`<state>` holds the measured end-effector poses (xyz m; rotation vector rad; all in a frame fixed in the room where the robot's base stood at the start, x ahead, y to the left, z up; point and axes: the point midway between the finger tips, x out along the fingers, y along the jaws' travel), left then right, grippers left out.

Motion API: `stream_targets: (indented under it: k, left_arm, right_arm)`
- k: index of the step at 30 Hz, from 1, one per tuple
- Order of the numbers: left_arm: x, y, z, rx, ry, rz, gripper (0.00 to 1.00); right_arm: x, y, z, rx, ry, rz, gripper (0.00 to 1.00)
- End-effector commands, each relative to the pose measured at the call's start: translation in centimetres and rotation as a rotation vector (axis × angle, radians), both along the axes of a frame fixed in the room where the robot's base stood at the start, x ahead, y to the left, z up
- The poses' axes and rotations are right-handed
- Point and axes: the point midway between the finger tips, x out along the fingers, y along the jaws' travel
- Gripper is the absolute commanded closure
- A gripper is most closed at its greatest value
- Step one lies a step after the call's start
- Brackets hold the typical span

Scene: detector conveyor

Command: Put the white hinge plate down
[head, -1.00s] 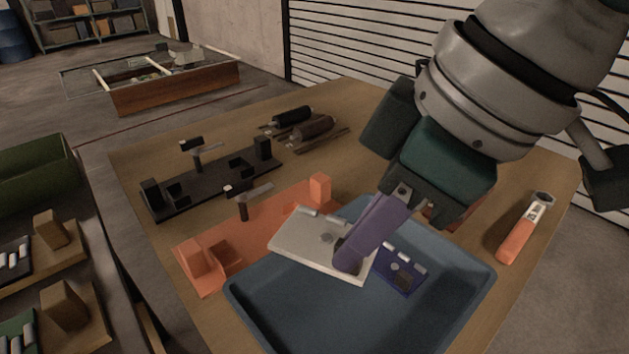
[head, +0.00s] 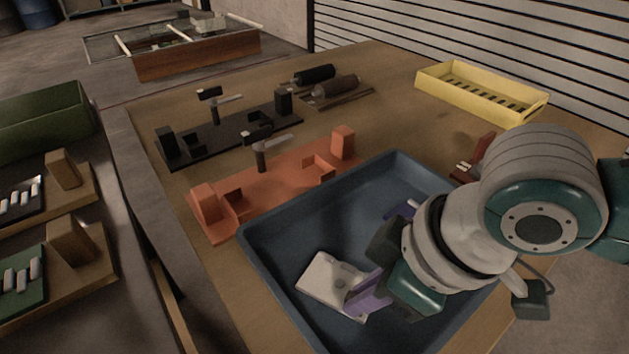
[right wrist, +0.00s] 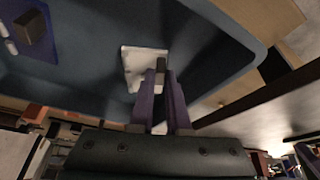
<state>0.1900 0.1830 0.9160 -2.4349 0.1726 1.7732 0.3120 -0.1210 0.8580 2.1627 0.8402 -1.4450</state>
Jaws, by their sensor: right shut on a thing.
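The white hinge plate (head: 322,276) is inside the outline of the blue tray (head: 340,212), near its front left part. My right gripper (head: 366,293) has purple fingers and is shut on the plate's right side. The plate also shows at the fingertips (right wrist: 161,78) in the right wrist view (right wrist: 142,62), with the tray floor behind it. I cannot tell whether the plate touches the tray floor. A purple-blue plate (head: 400,209) lies in the tray, partly hidden by my right arm. It also shows in the right wrist view (right wrist: 28,32). My left gripper is not in view.
An orange fixture (head: 285,188) stands just behind the tray, with a black fixture (head: 228,135) behind that. A yellow crate (head: 485,100) is at the back right. Dark cylinders (head: 335,87) lie at the back. The tray floor left of the plate is clear.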

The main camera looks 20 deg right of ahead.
Motion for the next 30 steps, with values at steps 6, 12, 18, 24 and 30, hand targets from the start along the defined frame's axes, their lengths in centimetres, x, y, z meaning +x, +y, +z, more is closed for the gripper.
stream_targets:
  k: [6, 12, 18, 24, 30]
  left_arm:
    - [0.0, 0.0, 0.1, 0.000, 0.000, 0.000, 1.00]
    - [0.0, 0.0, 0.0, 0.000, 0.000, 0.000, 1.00]
    - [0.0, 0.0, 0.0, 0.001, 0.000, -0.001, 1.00]
    - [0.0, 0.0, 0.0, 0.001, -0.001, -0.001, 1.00]
    - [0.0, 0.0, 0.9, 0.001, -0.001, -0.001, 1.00]
  right_arm:
    - [0.1, 0.0, 0.1, 0.001, -0.001, 0.000, 1.00]
    - [0.0, 0.0, -0.2, -0.001, 0.001, 0.000, 0.76]
    - [0.0, 0.0, -0.2, 0.000, 0.000, 0.000, 0.56]
    - [0.0, 0.0, -0.1, 0.000, 0.000, 0.000, 0.56]
    - [-0.4, -0.5, 1.8, -0.001, -0.001, 0.001, 0.56]
